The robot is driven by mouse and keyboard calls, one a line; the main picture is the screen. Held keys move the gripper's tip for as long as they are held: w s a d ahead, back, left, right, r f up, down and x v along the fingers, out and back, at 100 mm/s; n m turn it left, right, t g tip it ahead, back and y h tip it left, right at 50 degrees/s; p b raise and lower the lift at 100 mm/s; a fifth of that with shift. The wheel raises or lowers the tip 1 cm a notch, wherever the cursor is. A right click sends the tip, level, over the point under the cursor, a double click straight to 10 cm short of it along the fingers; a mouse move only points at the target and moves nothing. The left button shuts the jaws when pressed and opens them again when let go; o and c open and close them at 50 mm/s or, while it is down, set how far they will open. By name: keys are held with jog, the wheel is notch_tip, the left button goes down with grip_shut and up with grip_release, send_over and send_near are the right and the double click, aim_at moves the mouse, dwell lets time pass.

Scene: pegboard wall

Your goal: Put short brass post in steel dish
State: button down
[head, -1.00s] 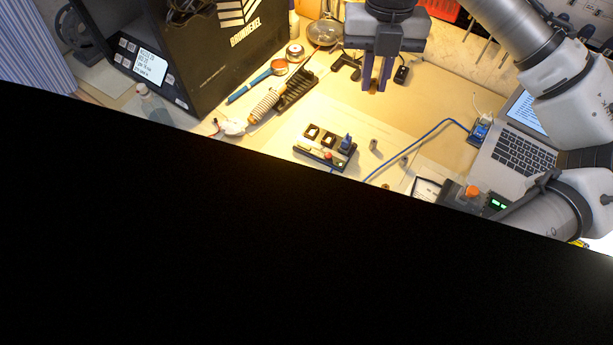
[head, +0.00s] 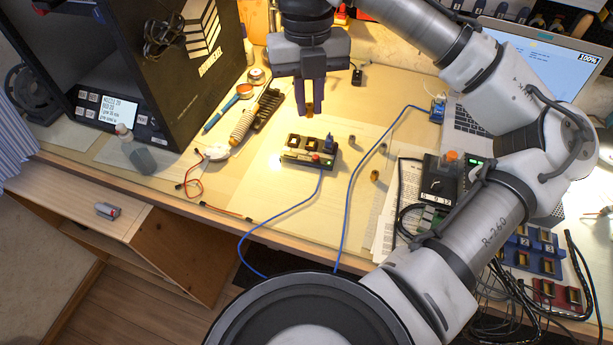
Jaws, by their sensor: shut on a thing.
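My gripper (head: 310,110) is at the upper middle of the head view, pointing down with its dark fingers shut on a small brass post (head: 309,107). The post shows between the fingertips, held above the bench; its full length is hard to tell. I cannot make out the steel dish now; a round shiny dish stood at the back of the bench in the earlier view, and my gripper and wrist now cover about that area.
Several small posts (head: 374,175) stand on the bench right of a black block with sockets (head: 309,153). A blue cable (head: 352,190) crosses the front.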

aim_at(309, 184)
notch_tip(309, 184, down, 20)
jog(key=shift+r+b, duration=0.1)
jog(key=shift+b, duration=0.5)
jog(key=shift+f, duration=0.3)
jog(key=c, duration=1.4)
grip_release()
jog(key=shift+r, duration=0.1)
jog(key=shift+c, duration=0.2)
